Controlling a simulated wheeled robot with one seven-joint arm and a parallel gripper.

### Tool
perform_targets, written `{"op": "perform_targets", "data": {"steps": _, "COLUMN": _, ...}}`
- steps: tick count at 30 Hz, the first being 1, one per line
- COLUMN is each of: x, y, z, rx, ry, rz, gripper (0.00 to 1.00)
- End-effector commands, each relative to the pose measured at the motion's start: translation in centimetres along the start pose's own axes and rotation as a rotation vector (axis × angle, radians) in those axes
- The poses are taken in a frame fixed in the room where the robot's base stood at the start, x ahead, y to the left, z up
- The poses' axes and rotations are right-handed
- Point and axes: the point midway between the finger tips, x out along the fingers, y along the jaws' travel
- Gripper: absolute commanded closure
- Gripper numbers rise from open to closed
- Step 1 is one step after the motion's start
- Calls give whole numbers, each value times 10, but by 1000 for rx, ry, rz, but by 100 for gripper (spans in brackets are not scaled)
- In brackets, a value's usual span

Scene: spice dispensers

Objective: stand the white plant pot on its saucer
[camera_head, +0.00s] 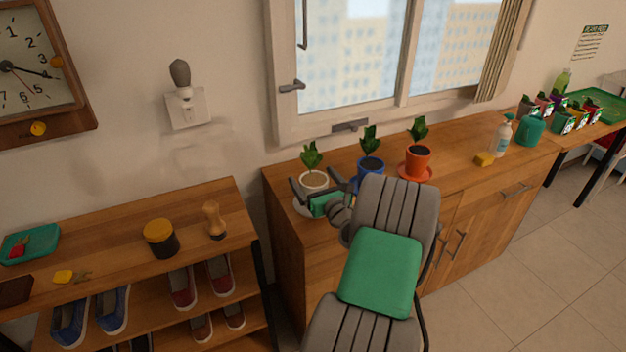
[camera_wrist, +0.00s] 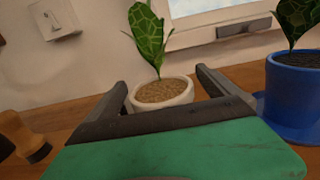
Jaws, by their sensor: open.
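The white plant pot (camera_head: 314,181) holds brown soil and a green leafy plant, and stands upright at the left end of the wooden cabinet top. It also shows in the wrist view (camera_wrist: 162,92), between and beyond my open fingers. I cannot tell whether a finger touches the pot.
A blue pot (camera_head: 371,170) stands close to the right of my gripper. An orange pot (camera_head: 417,160) on an orange saucer stands farther right. A window is behind. A shoe shelf (camera_head: 120,240) is at left.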

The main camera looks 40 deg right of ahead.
Motion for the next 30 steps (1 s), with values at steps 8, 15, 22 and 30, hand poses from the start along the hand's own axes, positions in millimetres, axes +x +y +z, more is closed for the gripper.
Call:
{"op": "perform_targets", "data": {"steps": 8, "x": -59, "y": -3, "z": -1, "rx": 3, "ry": 2, "rz": -7, "gripper": 1}}
{"op": "perform_targets", "data": {"steps": 15, "x": -110, "y": -2, "z": 0, "rx": 1, "ry": 2, "rz": -4, "gripper": 1}}
{"op": "perform_targets", "data": {"steps": 22, "x": -117, "y": 8, "z": 0, "rx": -31, "ry": 10, "rz": 23, "gripper": 1}}
{"op": "perform_targets", "data": {"steps": 30, "x": -98, "y": 186, "z": -38, "rx": -895, "ry": 185, "rz": 652, "gripper": 1}}
